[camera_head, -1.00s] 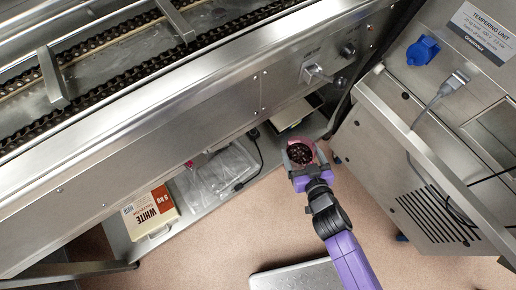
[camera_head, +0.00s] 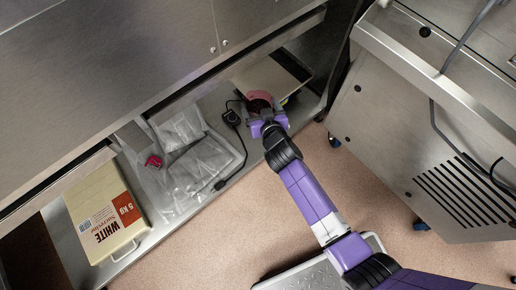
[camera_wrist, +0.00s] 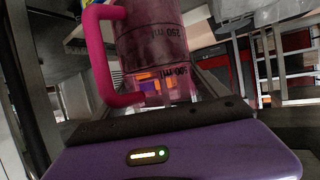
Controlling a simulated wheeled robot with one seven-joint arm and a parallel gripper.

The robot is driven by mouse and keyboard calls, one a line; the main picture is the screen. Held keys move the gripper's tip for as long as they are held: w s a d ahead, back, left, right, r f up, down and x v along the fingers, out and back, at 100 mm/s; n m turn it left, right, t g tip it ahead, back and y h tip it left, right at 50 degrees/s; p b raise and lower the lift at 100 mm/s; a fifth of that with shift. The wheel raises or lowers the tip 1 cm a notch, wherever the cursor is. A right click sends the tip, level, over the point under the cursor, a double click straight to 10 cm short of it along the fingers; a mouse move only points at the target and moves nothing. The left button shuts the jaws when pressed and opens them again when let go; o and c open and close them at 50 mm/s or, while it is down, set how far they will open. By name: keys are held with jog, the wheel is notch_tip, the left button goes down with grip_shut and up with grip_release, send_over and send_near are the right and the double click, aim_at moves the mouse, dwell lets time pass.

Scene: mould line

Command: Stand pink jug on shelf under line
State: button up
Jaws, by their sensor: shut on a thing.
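The pink jug (camera_head: 259,97) is in my gripper (camera_head: 266,118), at the right part of the shelf under the line (camera_head: 205,214) in the head view. In the wrist view the jug (camera_wrist: 155,40) is see-through pink with ml marks and dark contents, its handle to the left. My gripper is shut on it. I cannot tell whether the jug's base touches the shelf.
A black cable with a small box (camera_head: 232,118) lies just left of the jug. Clear plastic bags (camera_head: 190,165) and a white carton (camera_head: 104,210) lie further left on the shelf. A flat brown-topped thing (camera_head: 275,79) is behind the jug. The tempering unit (camera_head: 430,130) stands to the right.

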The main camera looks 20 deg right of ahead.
jog(key=shift+w+d+f+b, duration=0.2)
jog(key=shift+w+f+b, duration=0.8)
jog(key=shift+f, duration=0.1)
notch_tip(320, 180, down, 20)
jog(key=b, duration=1.4)
jog(key=shift+r, duration=0.2)
jog(key=shift+f, duration=0.15)
jog(key=o, duration=2)
